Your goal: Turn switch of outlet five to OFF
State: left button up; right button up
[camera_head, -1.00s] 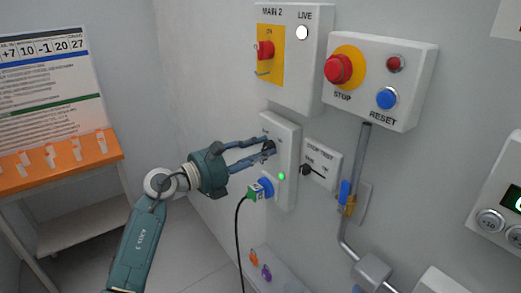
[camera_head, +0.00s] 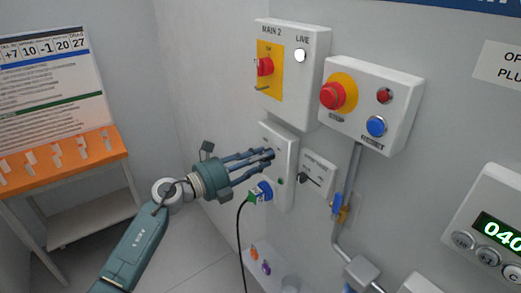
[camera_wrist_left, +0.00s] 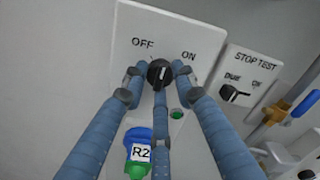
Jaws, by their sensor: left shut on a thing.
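The white outlet box (camera_head: 290,160) is on the wall in the head view, with a black rotary switch. In the left wrist view the black knob (camera_wrist_left: 158,73) sits below the OFF and ON labels, its white mark roughly upright; I cannot tell its exact position. My left gripper (camera_head: 268,156) is shut on the knob, with its blue fingers around it in the left wrist view (camera_wrist_left: 156,78). Below is a dark green lamp (camera_head: 281,181), and a blue socket (camera_head: 265,189) with a green plug labelled R2 (camera_wrist_left: 139,153). No outlet number is readable. My right gripper is not in view.
Above is the MAIN 2 box (camera_head: 296,95) with a red switch. To the right are the STOP/RESET box (camera_head: 400,115), the STOP TEST switch plate (camera_head: 318,171) and a pipe with a blue-handled valve (camera_head: 338,204). A black cable (camera_head: 238,235) hangs from the plug.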

pick_arm(q)
jog(key=n+p, duration=0.6)
jog(key=n, duration=0.2)
jog(key=shift+w+r+n, duration=0.1)
jog(key=shift+n, duration=0.2)
dwell(0.5)
jog(key=o, duration=1.2)
jog(key=shift+a, duration=0.1)
jog(key=shift+c, duration=0.2)
jog(key=v, duration=1.2)
